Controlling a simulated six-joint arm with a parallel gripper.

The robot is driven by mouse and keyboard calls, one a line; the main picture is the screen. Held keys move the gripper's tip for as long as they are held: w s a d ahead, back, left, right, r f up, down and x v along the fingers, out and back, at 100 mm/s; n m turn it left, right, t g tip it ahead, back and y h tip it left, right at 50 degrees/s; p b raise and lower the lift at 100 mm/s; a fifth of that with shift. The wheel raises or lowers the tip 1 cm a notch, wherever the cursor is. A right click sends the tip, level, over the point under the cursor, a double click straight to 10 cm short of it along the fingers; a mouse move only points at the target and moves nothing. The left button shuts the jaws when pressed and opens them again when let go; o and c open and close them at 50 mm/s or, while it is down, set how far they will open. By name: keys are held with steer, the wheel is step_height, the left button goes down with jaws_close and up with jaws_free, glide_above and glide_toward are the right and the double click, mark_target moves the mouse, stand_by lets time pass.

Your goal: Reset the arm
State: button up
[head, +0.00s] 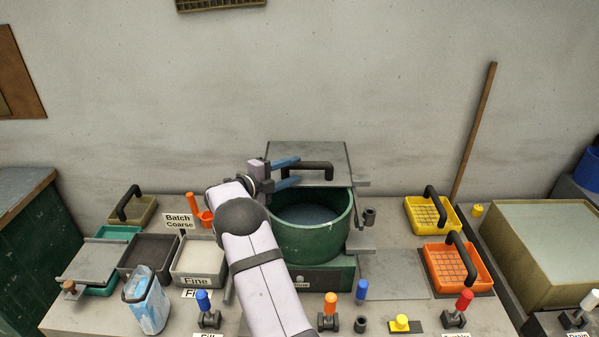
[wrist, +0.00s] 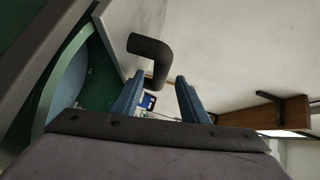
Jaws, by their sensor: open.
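My gripper (head: 298,170) is at the upper left of the green tub, its two blue fingers spread apart. In the wrist view the fingers of my gripper (wrist: 159,77) stand open with a dark bent handle (wrist: 152,48) between and beyond their tips. I cannot tell whether they touch it. In the head view this black handle (head: 318,166) is on a grey square lid (head: 335,152) at the back of the tub. The green tub (head: 310,240) is uncovered in front, with a dark blue-grey inside. My arm hides part of its left side.
Left are a grey Fine tray (head: 190,280), a dark tray (head: 147,254) and a blue-white bag (head: 150,305). Right are a yellow basket (head: 420,218), an orange basket (head: 450,285) and a large basin (head: 545,235). Coloured levers (head: 331,305) line the front. Open space lies above the bench.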

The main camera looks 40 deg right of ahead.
steer(key=shift+a, duration=0.7)
steer(key=shift+r, duration=0.1)
steer(key=shift+s+a+r+m, duration=0.1)
steer(key=shift+s+a+m, duration=0.15)
steer(key=shift+a+m, duration=0.3)
steer(key=s+a+f+n+y, duration=0.4)
steer(key=s+a+n, duration=0.5)
steer(key=a+n, duration=0.3)
steer(key=s+a+f+n+y, duration=0.3)
steer(key=s+a+n+y, duration=0.4)
steer(key=a, duration=0.7)
steer(key=s+a+f+n+y, duration=0.4)
steer(key=s+a+n+y, duration=0.1)
steer(key=s+a+n, duration=0.7)
steer(key=a+n, duration=0.2)
steer(key=n, duration=0.2)
steer(key=shift+f+n, duration=0.3)
steer(key=shift+n, duration=0.05)
